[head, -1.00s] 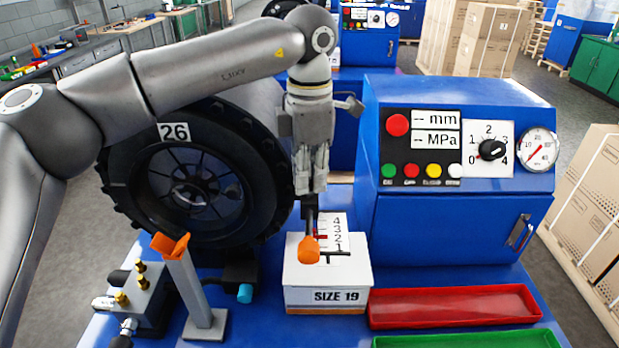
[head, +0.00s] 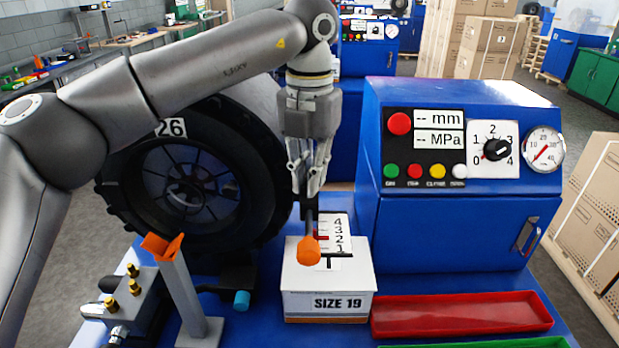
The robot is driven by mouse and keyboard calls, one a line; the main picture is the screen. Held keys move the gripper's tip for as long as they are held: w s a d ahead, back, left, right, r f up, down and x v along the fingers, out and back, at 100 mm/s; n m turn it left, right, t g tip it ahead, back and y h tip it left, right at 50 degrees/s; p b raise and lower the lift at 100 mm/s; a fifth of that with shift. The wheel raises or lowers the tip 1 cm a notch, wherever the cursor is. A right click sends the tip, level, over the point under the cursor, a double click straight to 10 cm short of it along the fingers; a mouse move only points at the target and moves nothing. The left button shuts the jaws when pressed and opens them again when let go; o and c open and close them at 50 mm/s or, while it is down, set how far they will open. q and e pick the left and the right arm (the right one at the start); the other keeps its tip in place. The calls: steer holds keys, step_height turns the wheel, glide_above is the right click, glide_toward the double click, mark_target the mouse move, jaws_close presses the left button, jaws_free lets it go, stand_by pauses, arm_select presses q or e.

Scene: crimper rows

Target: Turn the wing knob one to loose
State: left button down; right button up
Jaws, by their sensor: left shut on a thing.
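My left gripper (head: 308,180) points down in front of the tyre, its fingers shut on the dark shaft of an orange-ended tool (head: 308,250). The orange end hangs at the top of the white SIZE 19 box (head: 327,304); I cannot tell whether it touches. I cannot tell for sure which part is the wing knob. An orange, wing-shaped piece (head: 162,246) sits on a grey post at the lower left, apart from the gripper. A black knob (head: 497,150) sits on the 0 to 4 dial of the blue machine. My right gripper is not in view.
The blue machine (head: 455,230) stands right of the gripper, the large tyre (head: 250,170) close behind it. A red tray (head: 460,314) lies right of the box. A block with brass fittings (head: 133,287) stands at the left.

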arm_select(q)
steer(key=shift+r+n+b, duration=0.15)
steer(key=shift+n+b, duration=0.45)
steer(key=shift+n, duration=1.7)
steer(key=shift+w, duration=0.1)
steer(key=c, duration=1.5)
jaws_free()
step_height(320, 180, up, 12)
steer(key=shift+f, duration=0.1)
